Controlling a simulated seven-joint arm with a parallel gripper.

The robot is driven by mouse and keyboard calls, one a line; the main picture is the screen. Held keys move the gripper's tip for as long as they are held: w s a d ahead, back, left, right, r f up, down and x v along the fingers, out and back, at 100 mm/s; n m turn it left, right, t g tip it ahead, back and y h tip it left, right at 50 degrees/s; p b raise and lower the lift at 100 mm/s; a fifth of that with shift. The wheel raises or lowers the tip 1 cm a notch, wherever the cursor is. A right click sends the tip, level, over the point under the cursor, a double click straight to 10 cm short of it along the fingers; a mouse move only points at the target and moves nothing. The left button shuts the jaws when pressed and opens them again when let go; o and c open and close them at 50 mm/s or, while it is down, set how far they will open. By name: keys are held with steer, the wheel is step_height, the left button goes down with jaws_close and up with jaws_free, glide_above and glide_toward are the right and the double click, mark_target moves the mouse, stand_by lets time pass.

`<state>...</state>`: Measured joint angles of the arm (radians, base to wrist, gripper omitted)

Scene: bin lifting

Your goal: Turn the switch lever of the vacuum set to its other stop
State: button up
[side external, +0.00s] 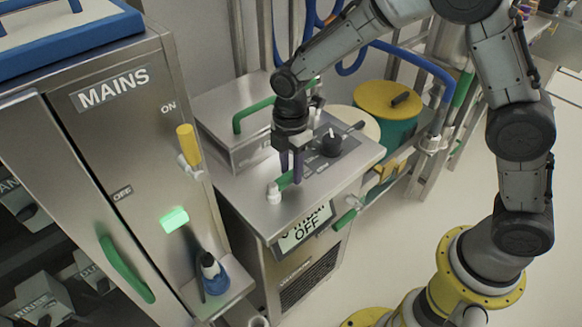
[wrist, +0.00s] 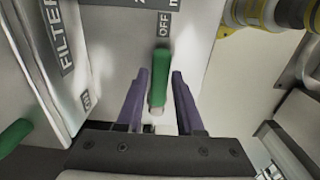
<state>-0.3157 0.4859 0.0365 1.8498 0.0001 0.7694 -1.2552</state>
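The vacuum set (side external: 245,200) is a steel cabinet with a flat top and a front display (side external: 305,229) that reads OFF. Its switch lever, a green handle (side external: 285,181), sits on the top near the front edge. In the wrist view the green lever (wrist: 160,78) points up the picture towards a printed OFF label (wrist: 165,24). My gripper (side external: 291,178) reaches down over the lever. Its two purple fingers (wrist: 160,73) stand open on either side of it, with a visible gap on both sides. The lever's pivot end is partly hidden near the gripper body.
A black knob (side external: 331,144) stands on the top behind my gripper. A steel box with a green handle (side external: 253,112) is at the back left. The MAINS cabinet (side external: 130,130) stands close on the left, with a yellow lever (side external: 187,138). Open floor (side external: 400,230) lies to the right.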

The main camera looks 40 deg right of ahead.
jaws_close()
stand_by(1.1)
